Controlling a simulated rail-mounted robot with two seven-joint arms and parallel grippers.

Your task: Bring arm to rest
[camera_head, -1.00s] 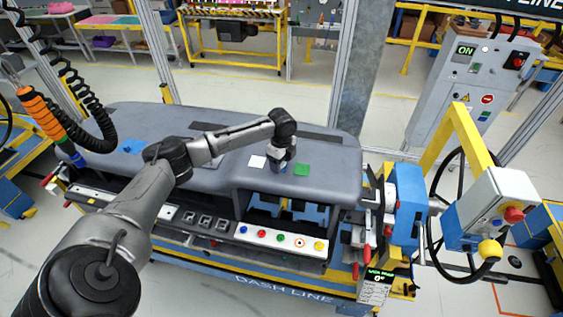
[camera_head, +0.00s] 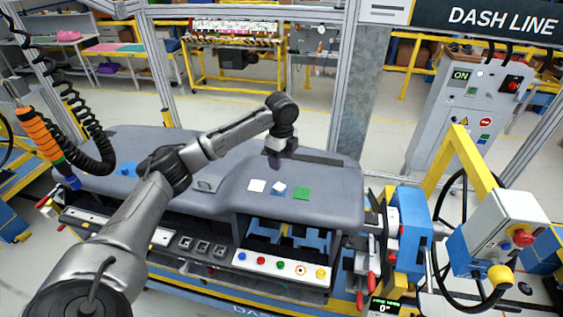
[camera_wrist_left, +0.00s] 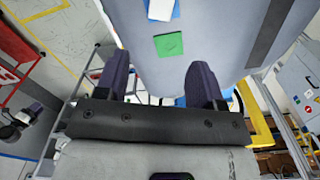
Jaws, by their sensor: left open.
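My left arm reaches in from the lower left over the grey dashboard module (camera_head: 225,195). Its gripper (camera_head: 275,158) is above the module's top, behind the coloured squares, apart from them. The left wrist view shows the two dark fingers (camera_wrist_left: 160,85) spread wide with nothing held between them. A small white block (camera_head: 279,187) sits on a blue square between a white square (camera_head: 257,186) and a green square (camera_head: 302,194). The green square also shows in the left wrist view (camera_wrist_left: 169,44). My right gripper is not in view.
A button strip (camera_head: 280,266) runs along the module's front. A blue and white fixture (camera_head: 408,230) and a yellow-framed control box (camera_head: 503,225) stand at the right. A coiled hose with an orange handle (camera_head: 40,135) hangs at the left. Open floor lies behind the module.

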